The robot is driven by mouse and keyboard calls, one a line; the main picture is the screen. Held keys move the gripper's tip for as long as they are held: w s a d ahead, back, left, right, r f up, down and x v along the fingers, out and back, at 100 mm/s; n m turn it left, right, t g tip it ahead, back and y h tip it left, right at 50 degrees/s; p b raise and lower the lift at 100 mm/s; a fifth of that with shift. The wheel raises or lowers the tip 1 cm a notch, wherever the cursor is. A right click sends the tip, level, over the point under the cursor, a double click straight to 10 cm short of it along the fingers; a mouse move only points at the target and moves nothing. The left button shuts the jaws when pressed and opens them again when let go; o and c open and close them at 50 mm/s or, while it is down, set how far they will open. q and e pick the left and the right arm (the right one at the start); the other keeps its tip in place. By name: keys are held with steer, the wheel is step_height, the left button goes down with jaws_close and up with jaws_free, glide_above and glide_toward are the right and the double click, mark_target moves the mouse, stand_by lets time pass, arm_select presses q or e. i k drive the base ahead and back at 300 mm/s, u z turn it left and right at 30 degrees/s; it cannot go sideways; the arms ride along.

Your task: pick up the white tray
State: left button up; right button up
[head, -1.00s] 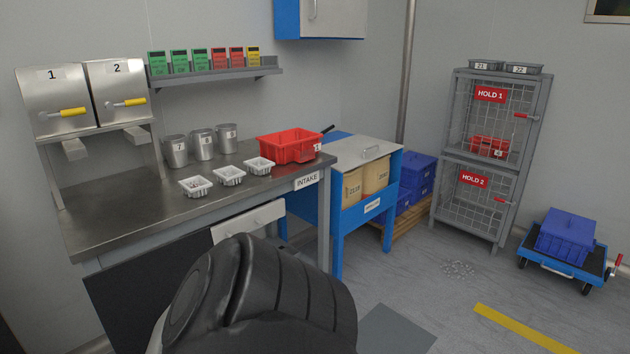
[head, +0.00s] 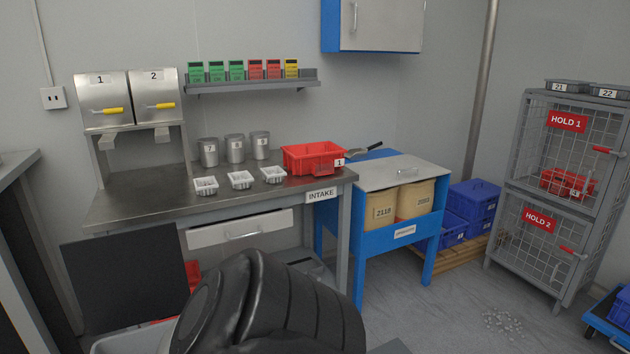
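Three small white trays stand in a row on the steel intake counter (head: 120,208): a left one (head: 206,187), a middle one (head: 240,180) and a right one (head: 273,174). The left one seems to hold something small; I cannot tell what. I cannot tell which of them the task means. A black rounded part of my own arm fills the bottom centre, in front of the counter and apart from the trays. Neither gripper's fingers show in the head view.
A red bin (head: 313,158) labelled 1 stands at the counter's right end. Metal canisters (head: 235,148) stand behind the trays. Two steel dispensers (head: 128,100) are at the back left. A drawer (head: 240,230) sits under the counter edge.

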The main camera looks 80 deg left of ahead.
mark_target(206, 187)
steer(key=u, duration=1.65)
steer(key=i, duration=2.4)
steer(key=u, duration=3.85)
steer(key=i, duration=0.9)
steer(key=z, duration=0.95)
